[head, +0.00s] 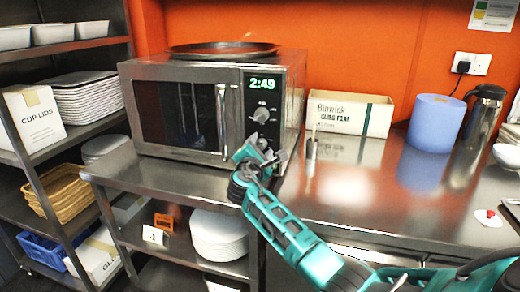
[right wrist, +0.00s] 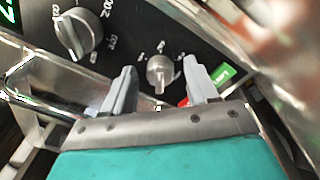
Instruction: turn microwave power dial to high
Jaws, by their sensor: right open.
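The steel microwave (head: 172,118) stands on the counter with its door shut and a green 2:49 on its display. Its panel carries a larger dial (head: 262,114), also in the right wrist view (right wrist: 79,34), with numbers and OFF around it. Below is a smaller dial (right wrist: 160,72) with small marks that I cannot read. I cannot tell from the labels which is the power dial. My right gripper (head: 261,153) is at the lower panel. In the right wrist view its open fingers (right wrist: 160,68) are on either side of the smaller dial, apparently not touching it.
A green button (right wrist: 222,74) and a partly hidden red one are beside the right finger. The door handle (head: 221,118) is left of the panel. A flat pan (head: 222,49) lies on the microwave. A metal canister (head: 311,148) and a film box (head: 375,115) stand to the right.

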